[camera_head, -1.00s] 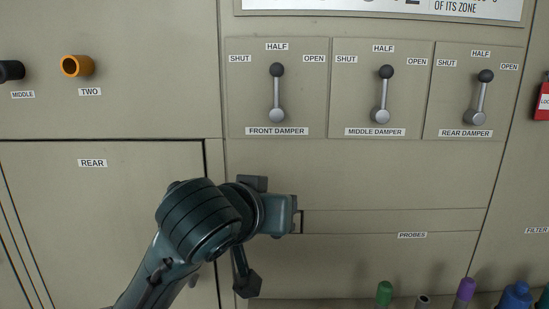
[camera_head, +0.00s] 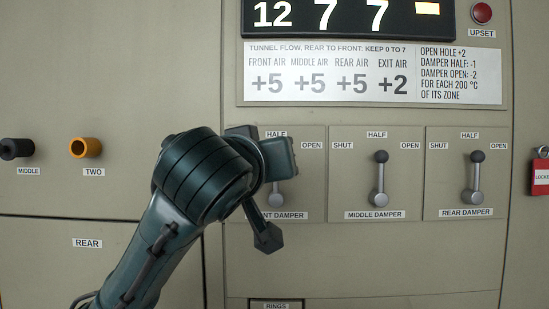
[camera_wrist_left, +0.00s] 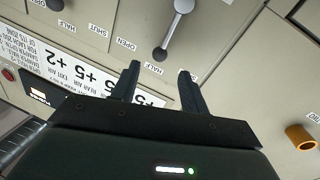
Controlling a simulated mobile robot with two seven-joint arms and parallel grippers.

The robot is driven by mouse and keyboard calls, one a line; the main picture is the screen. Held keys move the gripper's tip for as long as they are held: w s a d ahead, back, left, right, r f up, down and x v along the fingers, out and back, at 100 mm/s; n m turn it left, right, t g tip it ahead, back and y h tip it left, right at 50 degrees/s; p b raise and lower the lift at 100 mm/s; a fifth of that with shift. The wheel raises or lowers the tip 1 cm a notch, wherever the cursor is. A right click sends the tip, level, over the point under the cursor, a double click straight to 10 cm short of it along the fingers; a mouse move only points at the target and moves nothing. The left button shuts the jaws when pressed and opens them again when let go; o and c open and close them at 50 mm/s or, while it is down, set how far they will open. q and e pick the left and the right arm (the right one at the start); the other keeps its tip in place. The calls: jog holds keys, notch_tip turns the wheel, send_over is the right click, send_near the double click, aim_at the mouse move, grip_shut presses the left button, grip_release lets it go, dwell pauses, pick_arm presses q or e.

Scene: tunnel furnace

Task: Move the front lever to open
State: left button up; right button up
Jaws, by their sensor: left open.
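The front damper lever (camera_wrist_left: 174,30) shows in the left wrist view, a grey rod with a dark knob. The knob points at the HALF label (camera_wrist_left: 153,68), with OPEN (camera_wrist_left: 126,43) to one side. My left gripper (camera_wrist_left: 157,70) is open and empty, its two fingertips just short of the knob and either side of its line. I cannot tell the depth gap. In the head view my left wrist hides most of this lever; only its pivot (camera_head: 284,198) shows. My right gripper is in neither view.
The middle damper lever (camera_head: 380,180) and rear damper lever (camera_head: 473,180) stand upright at HALF to the right. A sign (camera_head: 340,75) and display (camera_head: 350,18) are above. An orange knob (camera_head: 86,148) is left, a red lock tag (camera_head: 540,178) far right.

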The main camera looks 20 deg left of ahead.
pick_arm(q)
jog(key=w+p, duration=0.1)
jog(key=w, duration=0.6)
jog(key=shift+a, duration=0.35)
jog(key=shift+s, duration=0.1)
jog(key=shift+c, duration=0.6)
grip_shut()
